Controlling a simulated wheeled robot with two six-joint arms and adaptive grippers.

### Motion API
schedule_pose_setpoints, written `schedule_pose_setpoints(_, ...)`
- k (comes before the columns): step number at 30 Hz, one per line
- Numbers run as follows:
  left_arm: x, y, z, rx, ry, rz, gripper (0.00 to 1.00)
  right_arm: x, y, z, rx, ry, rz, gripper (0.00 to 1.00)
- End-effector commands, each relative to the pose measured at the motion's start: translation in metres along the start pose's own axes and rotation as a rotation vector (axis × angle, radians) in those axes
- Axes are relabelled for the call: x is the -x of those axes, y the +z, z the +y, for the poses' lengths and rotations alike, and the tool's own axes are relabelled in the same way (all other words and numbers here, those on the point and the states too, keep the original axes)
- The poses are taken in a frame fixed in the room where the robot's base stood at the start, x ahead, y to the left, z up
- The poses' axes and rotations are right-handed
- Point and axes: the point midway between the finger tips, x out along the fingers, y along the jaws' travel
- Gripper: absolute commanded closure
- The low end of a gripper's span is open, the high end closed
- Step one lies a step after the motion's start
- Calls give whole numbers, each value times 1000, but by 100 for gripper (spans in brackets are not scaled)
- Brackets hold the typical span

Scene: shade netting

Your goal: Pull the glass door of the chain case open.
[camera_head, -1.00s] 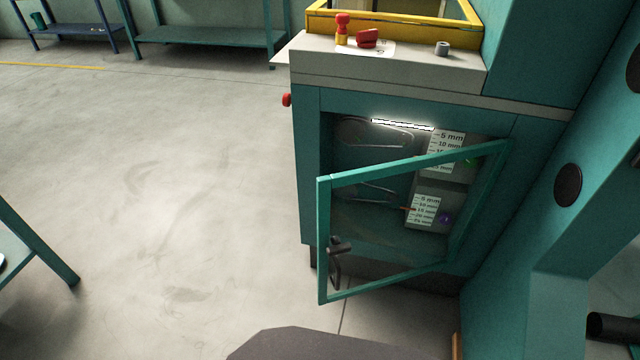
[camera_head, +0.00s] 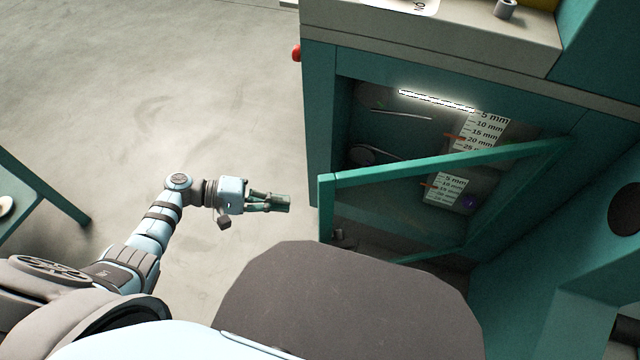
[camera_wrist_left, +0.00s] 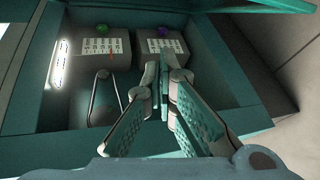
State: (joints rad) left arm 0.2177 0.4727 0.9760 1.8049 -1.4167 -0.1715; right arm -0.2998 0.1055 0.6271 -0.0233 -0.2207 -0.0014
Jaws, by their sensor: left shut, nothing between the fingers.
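The glass door (camera_head: 440,163) of the chain case stands partly open, its green-framed free edge swung out toward me. Its dark handle (camera_head: 340,237) shows low on the free edge, partly hidden behind my own body. The chain case (camera_head: 320,130) is a teal cabinet with a lit interior, which also shows in the left wrist view (camera_wrist_left: 75,145). My left gripper (camera_head: 288,203) is shut and empty, a little left of the door's free edge, with a gap between them. In the left wrist view its fingertips (camera_wrist_left: 164,75) are together in front of the open case. My right gripper is out of view.
Inside the case are chain loops (camera_head: 375,153) and white scale cards (camera_head: 480,135). A red knob (camera_head: 296,53) sticks out at the case's upper left. A teal table (camera_head: 40,190) stands at far left. The floor between is clear.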

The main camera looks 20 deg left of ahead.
Motion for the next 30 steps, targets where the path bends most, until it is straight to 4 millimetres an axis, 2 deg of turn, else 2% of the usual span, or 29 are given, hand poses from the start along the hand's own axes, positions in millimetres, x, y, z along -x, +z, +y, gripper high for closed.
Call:
schedule_pose_setpoints(1,9,-2,39,-45,98,-36,100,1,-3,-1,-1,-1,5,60)
schedule_pose_setpoints(3,20,1,79,-98,212,-85,100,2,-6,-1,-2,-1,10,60)
schedule_pose_setpoints(6,24,5,103,-131,280,-114,100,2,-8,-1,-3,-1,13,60)
schedule_pose_setpoints(11,4,8,109,-130,285,-117,100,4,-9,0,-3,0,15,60)
schedule_pose_setpoints(22,-72,19,129,-126,285,-115,100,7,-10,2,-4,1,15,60)
schedule_pose_setpoints(25,-71,38,128,-125,280,-114,100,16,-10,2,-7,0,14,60)
schedule_pose_setpoints(30,-74,54,125,-125,280,-113,100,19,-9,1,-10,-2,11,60)
